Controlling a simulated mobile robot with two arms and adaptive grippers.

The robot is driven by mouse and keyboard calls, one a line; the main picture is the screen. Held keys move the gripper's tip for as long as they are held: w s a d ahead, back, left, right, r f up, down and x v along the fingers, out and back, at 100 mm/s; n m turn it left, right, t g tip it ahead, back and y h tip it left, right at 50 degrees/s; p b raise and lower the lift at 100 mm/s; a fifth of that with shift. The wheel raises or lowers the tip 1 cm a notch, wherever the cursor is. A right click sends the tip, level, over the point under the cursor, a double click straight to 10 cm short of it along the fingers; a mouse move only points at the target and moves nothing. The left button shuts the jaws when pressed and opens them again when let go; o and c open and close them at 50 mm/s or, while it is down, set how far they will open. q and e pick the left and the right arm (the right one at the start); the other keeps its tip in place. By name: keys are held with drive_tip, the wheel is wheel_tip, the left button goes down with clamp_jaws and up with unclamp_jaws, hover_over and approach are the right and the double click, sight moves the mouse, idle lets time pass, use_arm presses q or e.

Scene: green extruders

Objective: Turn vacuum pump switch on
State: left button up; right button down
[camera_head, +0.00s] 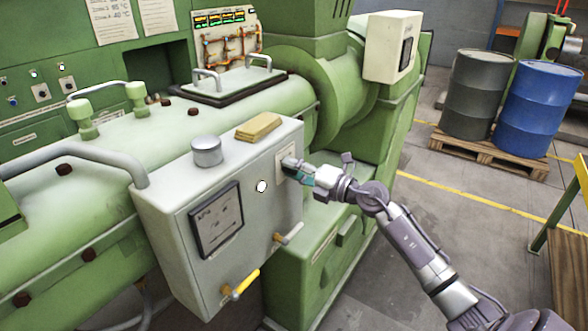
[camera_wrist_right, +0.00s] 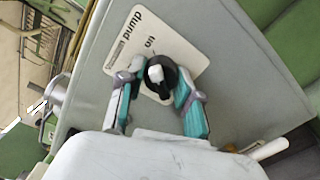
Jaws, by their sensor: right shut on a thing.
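The vacuum pump switch (camera_wrist_right: 158,75) is a black round knob with a white pointer on a pale label plate (camera_wrist_right: 180,38). The plate reads "pump" and "on" in the right wrist view. My left gripper is not in view.
The box carries a dark-framed gauge (camera_head: 216,220), a yellow-handled valve (camera_head: 243,285), a grey cylinder (camera_head: 207,151) and a yellow block (camera_head: 258,126) on top. Green extruder (camera_head: 70,215) surrounds it. Blue (camera_head: 538,103) and grey drums (camera_head: 478,95) stand behind right.

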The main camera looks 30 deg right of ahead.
drive_tip(key=c, duration=0.8)
unclamp_jaws()
drive_tip(key=shift+o, duration=0.2)
drive_tip(key=v, duration=1.2)
drive_tip(key=shift+d+f, duration=0.15)
